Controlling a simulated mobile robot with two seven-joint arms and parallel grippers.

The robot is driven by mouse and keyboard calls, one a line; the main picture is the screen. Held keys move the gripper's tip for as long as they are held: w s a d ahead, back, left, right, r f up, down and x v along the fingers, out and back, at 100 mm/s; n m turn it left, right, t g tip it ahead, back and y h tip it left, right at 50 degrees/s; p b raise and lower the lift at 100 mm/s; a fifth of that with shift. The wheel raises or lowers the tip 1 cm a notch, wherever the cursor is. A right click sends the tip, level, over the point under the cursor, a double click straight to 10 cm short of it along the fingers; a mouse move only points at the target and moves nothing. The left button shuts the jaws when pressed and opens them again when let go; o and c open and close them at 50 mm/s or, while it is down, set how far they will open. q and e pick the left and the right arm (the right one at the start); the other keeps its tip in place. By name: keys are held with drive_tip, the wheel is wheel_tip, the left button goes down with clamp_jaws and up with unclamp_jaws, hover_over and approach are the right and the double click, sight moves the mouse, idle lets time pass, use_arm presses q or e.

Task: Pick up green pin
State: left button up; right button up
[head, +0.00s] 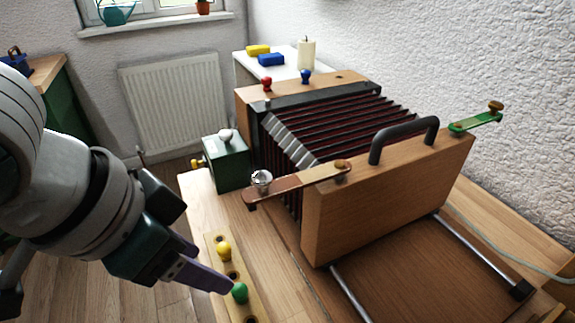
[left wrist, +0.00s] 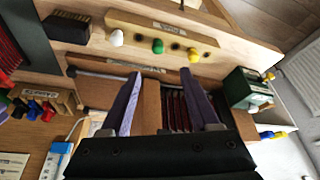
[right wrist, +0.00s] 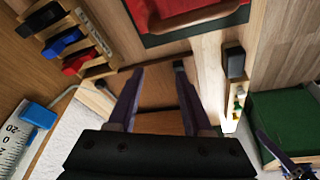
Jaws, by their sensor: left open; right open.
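The green pin (head: 240,293) has a round head and stands in a narrow light-wood strip (head: 214,240) at the bench's front left. In the left wrist view the green pin (left wrist: 158,46) sits between a white pin (left wrist: 116,38) and a yellow pin (left wrist: 194,55). My left gripper (head: 213,272) is open and empty, its purple fingers near the green pin in the head view. In the left wrist view its fingertips (left wrist: 160,75) point toward the strip, with the green pin ahead between them. My right gripper (right wrist: 158,70) is open and empty; it is outside the head view.
A wooden bellows box (head: 385,200) with a dark handle fills the middle of the bench. A green box (head: 226,163) with a white knob stands behind the strip.

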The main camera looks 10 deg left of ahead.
use_arm(q)
hover_over(238, 290)
drive_tip(key=s+a, duration=0.2)
wheel_tip(238, 290, down, 4)
drive_tip(key=shift+d+b+x, duration=0.1)
drive_tip(key=shift+b+x, duration=0.45)
drive_tip(key=shift+x, duration=0.95)
drive_tip(key=shift+d+b+x, duration=0.15)
drive_tip(key=shift+b+x, duration=0.35)
drive_tip(key=shift+x, duration=1)
drive_tip(key=shift+s, duration=0.15)
use_arm(e)
drive_tip(key=f, duration=0.2)
drive_tip(key=shift+s+f, duration=0.35)
use_arm(q)
drive_tip(key=shift+c, duration=0.3)
clamp_jaws()
